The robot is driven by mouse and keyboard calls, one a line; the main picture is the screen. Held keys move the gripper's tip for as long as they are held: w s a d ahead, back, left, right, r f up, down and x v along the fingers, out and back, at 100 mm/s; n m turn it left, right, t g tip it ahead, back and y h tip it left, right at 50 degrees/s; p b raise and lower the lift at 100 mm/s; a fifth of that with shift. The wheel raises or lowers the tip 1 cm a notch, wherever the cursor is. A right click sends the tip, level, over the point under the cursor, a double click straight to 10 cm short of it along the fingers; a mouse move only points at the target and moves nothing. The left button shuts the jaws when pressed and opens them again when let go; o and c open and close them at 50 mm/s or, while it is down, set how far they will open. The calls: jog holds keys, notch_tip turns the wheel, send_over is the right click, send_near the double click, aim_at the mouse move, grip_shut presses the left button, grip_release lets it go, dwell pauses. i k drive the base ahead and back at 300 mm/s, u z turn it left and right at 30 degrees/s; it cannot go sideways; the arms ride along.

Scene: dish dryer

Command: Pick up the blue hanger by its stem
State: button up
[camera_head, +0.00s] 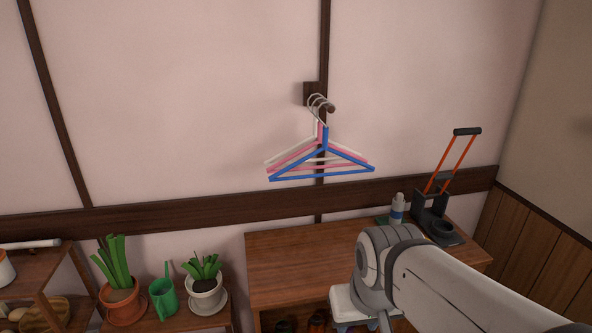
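The blue hanger (325,139) hangs from a dark wooden peg (330,107) on the wall, in front of a pink hanger and a white hanger. Its blue stem stands upright below a metal hook, and its wide triangle reaches down to a straight lower bar. The pink hanger (350,154) and the white hanger (287,156) hang close behind it and are partly covered by it. My arm comes in from the lower right, well below and to the right of the hangers. My gripper's fingers do not show.
Below stands a wooden desk (290,260) with a small bottle (397,208) and a dark stand with orange rails (437,205) at its right. Potted plants (118,284) (206,285) and a green watering can (163,298) stand at lower left. The air around the hangers is clear.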

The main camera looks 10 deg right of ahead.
aim_at(273, 178)
jog(key=z, duration=0.2)
jog(key=i, duration=0.85)
jog(key=z, duration=1.65)
jog(key=k, duration=1.35)
jog(key=u, duration=0.3)
jog(key=i, duration=0.8)
